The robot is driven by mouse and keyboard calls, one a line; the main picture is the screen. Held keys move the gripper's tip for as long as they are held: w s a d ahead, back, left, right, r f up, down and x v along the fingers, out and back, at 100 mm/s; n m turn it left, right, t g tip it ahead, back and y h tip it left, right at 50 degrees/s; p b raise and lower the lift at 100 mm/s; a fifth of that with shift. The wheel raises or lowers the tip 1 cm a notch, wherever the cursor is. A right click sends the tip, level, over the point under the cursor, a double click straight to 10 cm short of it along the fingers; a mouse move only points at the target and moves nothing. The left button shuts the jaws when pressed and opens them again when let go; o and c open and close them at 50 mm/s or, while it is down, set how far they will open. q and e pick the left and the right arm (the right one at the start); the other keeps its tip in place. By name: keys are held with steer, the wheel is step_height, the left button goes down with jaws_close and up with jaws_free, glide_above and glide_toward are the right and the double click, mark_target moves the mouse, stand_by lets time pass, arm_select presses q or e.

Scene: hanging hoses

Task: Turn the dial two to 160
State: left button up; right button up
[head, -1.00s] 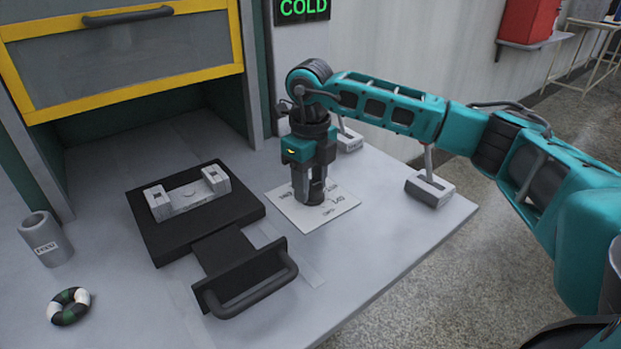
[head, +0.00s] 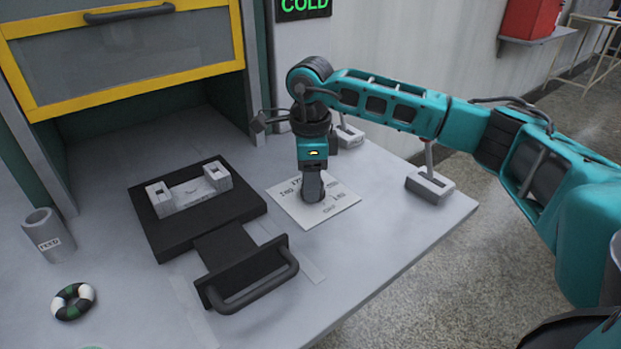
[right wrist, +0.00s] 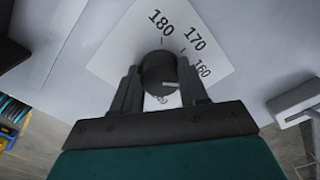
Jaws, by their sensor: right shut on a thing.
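The dial is a dark round knob (right wrist: 158,70) on a white square plate (head: 344,212). In the right wrist view the plate (right wrist: 215,25) carries the numbers 180, 170 and 160, running from above the knob to its right. A short light mark shows on the knob and points to the right; the exact value it meets is unclear. My right gripper (head: 313,196) points down over the plate and is shut on the knob, with one finger on each side in the right wrist view (right wrist: 160,88). It hides the knob in the head view. My left gripper is out of view.
A black fixture (head: 170,236) with a light grey bracket (head: 190,192) and a handle (head: 262,285) stands left of the plate. Grey lever blocks (head: 430,187) stand at the right edge. A cup (head: 48,236) and a ring (head: 73,302) are at far left. The front table surface is clear.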

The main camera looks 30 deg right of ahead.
steer(key=shift+n, duration=0.4)
steer(key=o, duration=1.1)
steer(key=shift+c, duration=0.2)
step_height(320, 180, up, 13)
steer(key=p, duration=0.1)
